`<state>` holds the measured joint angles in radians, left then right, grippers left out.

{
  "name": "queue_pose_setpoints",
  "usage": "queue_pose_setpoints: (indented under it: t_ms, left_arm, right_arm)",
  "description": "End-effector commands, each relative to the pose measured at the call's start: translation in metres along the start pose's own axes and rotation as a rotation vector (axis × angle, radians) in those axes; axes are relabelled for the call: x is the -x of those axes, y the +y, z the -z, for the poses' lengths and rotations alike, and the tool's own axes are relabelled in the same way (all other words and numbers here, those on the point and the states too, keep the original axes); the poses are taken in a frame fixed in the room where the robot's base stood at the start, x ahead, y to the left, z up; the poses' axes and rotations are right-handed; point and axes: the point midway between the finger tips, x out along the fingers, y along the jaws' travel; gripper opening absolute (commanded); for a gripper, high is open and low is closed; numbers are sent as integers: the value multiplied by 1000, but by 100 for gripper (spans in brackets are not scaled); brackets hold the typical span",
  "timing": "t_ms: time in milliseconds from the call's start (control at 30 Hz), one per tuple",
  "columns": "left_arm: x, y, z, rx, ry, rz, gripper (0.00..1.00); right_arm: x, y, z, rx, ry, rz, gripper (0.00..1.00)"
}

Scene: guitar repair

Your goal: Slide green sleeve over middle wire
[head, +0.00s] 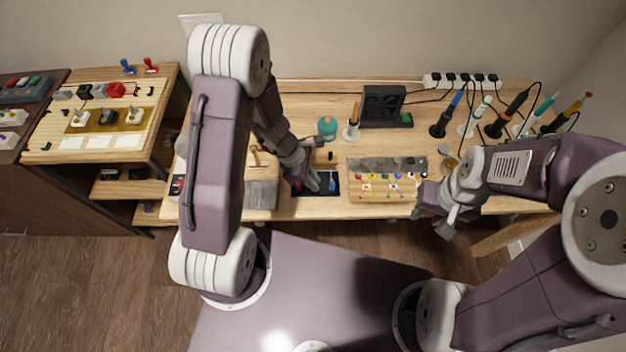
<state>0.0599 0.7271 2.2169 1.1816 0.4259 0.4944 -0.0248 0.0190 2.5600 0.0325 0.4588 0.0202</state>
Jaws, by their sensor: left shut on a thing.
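My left gripper (315,183) is low over a small black mat (322,191) on the bench. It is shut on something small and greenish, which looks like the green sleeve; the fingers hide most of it. A blue piece (332,184) lies on the mat to its right, and a small red piece (298,188) is to its left. To the right, a wooden board (354,198) carries several coloured parts and thin wires; the middle wire (395,186) is too small to make out clearly. My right gripper (420,205) is at the board's right edge; its jaws are too small to read.
Soldering irons and screwdriver-like tools (500,118) stand at the back right, with cables to a power strip (461,80). A black box (383,105) and a teal jar (327,126) stand behind. A grey block (262,194) is left of the mat. A side cabinet (110,110) stands left.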

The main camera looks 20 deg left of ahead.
Motion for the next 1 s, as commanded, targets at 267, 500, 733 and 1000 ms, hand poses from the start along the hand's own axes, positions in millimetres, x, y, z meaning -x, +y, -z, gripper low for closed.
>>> queue_pose_setpoints:
  t_ms: [267,500,733,1000]
  left_arm:
    - [-2,0,1,0,0,0,0]
    - [-5,0,2,0,0,0,0]
    - [-4,0,2,0,0,0,27]
    - [-4,0,2,0,0,0,38]
  right_arm:
    - [-2,0,0,0,0,0,36]
    - [-6,0,-1,0,0,0,36]
    - [-6,0,-1,0,0,0,36]
    - [-6,0,-1,0,0,0,36]
